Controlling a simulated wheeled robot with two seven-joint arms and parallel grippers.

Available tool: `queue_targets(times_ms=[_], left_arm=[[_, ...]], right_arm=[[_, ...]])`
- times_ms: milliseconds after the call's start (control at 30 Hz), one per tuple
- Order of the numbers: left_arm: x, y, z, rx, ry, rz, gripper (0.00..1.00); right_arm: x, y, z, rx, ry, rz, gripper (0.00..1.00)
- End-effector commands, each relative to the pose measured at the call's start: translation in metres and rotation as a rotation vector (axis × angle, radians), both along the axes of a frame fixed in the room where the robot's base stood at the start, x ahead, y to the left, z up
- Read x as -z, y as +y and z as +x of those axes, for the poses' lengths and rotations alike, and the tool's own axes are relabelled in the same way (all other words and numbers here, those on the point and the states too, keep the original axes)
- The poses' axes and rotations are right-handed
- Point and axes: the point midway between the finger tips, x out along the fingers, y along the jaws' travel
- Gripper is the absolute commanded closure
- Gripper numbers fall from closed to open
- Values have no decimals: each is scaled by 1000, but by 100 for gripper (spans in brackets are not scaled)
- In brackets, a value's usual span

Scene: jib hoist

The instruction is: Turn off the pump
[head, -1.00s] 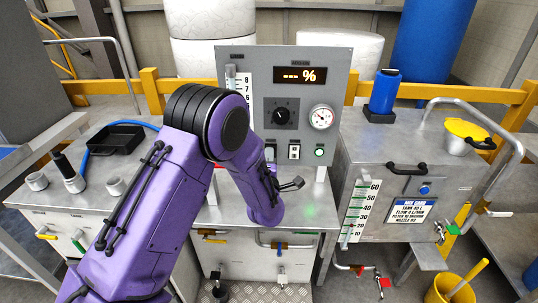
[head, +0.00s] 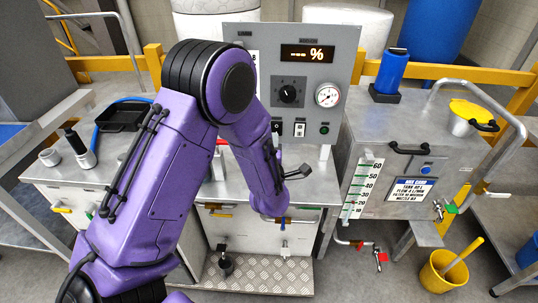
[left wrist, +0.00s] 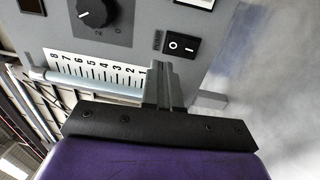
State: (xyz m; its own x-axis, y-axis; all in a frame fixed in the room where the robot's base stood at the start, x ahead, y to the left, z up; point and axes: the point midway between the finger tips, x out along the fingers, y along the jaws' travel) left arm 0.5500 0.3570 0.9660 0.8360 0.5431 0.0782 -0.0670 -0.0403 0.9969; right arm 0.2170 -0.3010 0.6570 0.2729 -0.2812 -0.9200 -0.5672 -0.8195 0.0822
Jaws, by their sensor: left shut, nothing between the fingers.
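The grey control panel (head: 350,60) stands behind the bench in the head view. On its lower part are a dark rocker switch (head: 277,127), a second switch on a white plate (head: 299,129) and a green lamp (head: 324,129) that looks dark. In the head view my arm hides the fingertips. My right gripper is not in view.
A dark knob (head: 289,94), a round gauge (head: 328,95) and a display (head: 307,54) are on the panel. A scale (left wrist: 100,72) with a tube runs close to my fingers. A metal tank (head: 390,165) stands right, with a yellow bucket (head: 445,270) on the floor.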

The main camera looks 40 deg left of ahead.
Motion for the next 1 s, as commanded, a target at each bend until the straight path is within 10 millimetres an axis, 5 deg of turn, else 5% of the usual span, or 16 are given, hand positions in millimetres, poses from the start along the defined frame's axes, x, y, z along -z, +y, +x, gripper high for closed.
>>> queue_targets(times_ms=[367,1000], left_arm=[[-6,-38,-59,0,1,1,100],[-8,-41,-64,-1,1,1,100]], right_arm=[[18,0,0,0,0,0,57],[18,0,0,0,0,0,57]])
